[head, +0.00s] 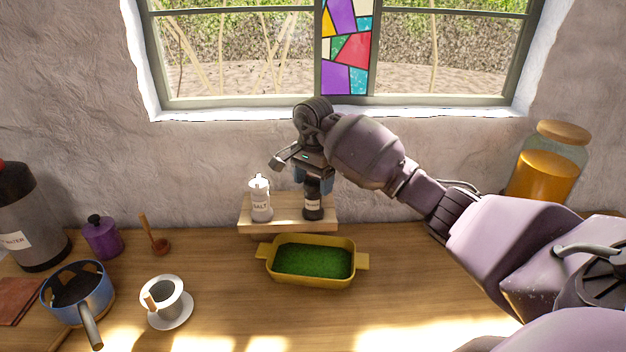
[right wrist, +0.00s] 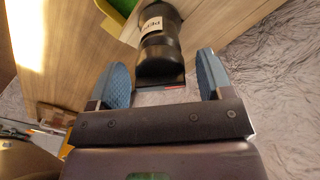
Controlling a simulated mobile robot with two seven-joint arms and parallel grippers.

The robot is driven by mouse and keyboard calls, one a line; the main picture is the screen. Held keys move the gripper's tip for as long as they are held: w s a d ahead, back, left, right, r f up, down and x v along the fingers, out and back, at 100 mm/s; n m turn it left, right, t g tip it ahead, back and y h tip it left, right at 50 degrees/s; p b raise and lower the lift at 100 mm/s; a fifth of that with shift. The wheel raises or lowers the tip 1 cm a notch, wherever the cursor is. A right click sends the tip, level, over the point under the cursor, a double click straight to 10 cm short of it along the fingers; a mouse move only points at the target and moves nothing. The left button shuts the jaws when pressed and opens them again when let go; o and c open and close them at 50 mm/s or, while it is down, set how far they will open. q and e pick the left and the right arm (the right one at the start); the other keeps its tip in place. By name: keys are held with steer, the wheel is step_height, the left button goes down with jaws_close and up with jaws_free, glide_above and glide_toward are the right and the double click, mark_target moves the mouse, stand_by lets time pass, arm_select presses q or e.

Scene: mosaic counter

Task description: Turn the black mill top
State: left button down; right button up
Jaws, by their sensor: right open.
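The black mill (head: 313,205) stands upright on a small wooden shelf (head: 288,226) against the wall; its white label faces out. My right gripper (head: 313,182) is over the mill from above and hides its upper end in the head view. In the right wrist view the black mill (right wrist: 160,45) reaches in between the two blue fingertips of my right gripper (right wrist: 164,78). The gripper is open, with a visible gap on each side of the mill. My left gripper is not in view.
A white salt mill (head: 260,201) stands left of the black one on the shelf. A yellow dish (head: 312,281) with green contents sits in front. A blue pot (head: 77,291), a white cup (head: 167,300) and a purple jar (head: 101,237) stand left. An orange-filled jar (head: 543,178) is at right.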

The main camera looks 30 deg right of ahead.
steer(key=c, duration=0.9)
